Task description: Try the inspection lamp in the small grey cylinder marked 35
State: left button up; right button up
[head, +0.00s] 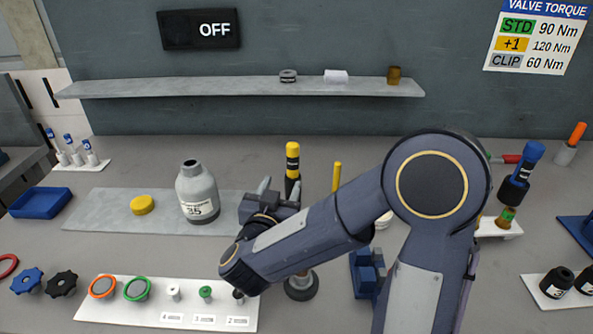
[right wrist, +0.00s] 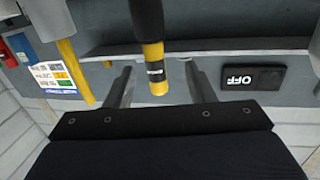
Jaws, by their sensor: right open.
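The small grey cylinder (head: 192,180), with a white label reading 35, stands upright on a grey mat (head: 100,208). Its dark neck shows no cap. A yellow and black rod-shaped tool (head: 292,150), possibly the inspection lamp, stands upright just behind my right gripper (head: 280,191). In the right wrist view this tool (right wrist: 152,45) shows between the two fingers, apart from both. My right gripper is open and empty, to the right of the cylinder. My left gripper is out of view.
A yellow cap (head: 141,204) lies on the mat. A white panel (head: 140,315) with knobs lies in front. A thinner yellow rod (head: 337,177) stands right of the tool. A blue tool (head: 527,160) stands farther right. A shelf (head: 200,87) and an OFF sign (head: 190,30) are behind.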

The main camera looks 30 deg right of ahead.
aim_at(291, 170)
jog(key=shift+d+f+g+h, duration=0.2)
jog(key=shift+d+g+h, duration=0.1)
jog(key=shift+d+h, duration=0.25)
jog(key=x, duration=0.3)
jog(key=p+x, duration=0.1)
jog(key=x, duration=0.3)
jog(key=shift+w+a+r, duration=0.1)
jog(key=shift+w+r, duration=0.1)
jog(key=shift+r, duration=0.05)
jog(key=shift+c, duration=0.2)
jog(key=c, duration=1)
grip_shut()
jog(key=shift+r, duration=0.2)
